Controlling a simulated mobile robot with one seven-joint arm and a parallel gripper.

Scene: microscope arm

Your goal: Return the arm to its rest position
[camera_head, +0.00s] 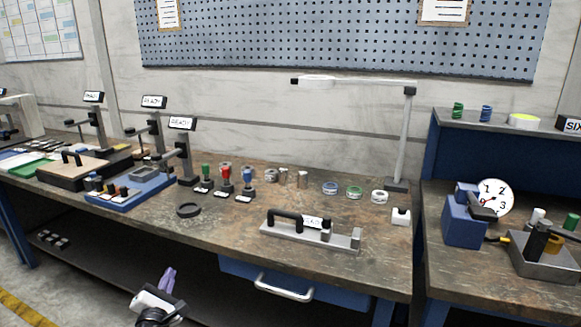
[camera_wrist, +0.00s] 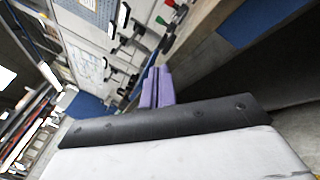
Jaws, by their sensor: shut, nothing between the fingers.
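My gripper (camera_head: 168,280) shows low in the head view, in front of the workbench (camera_head: 235,230) and below its top edge. Its purple fingers point up and are shut together with nothing between them. The wrist view also shows the purple fingers (camera_wrist: 156,88) side by side, beyond the black and white gripper body. My gripper is apart from the bench and touches nothing that I can see. Most of my arm is out of the head view.
The blue drawer (camera_head: 290,285) with a silver handle is right of my gripper. The bench top holds a black-handled metal fixture (camera_head: 310,232), a black ring (camera_head: 188,210), several small parts and stands with signs. A lower shelf (camera_head: 85,255) is at left. Open floor lies in front.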

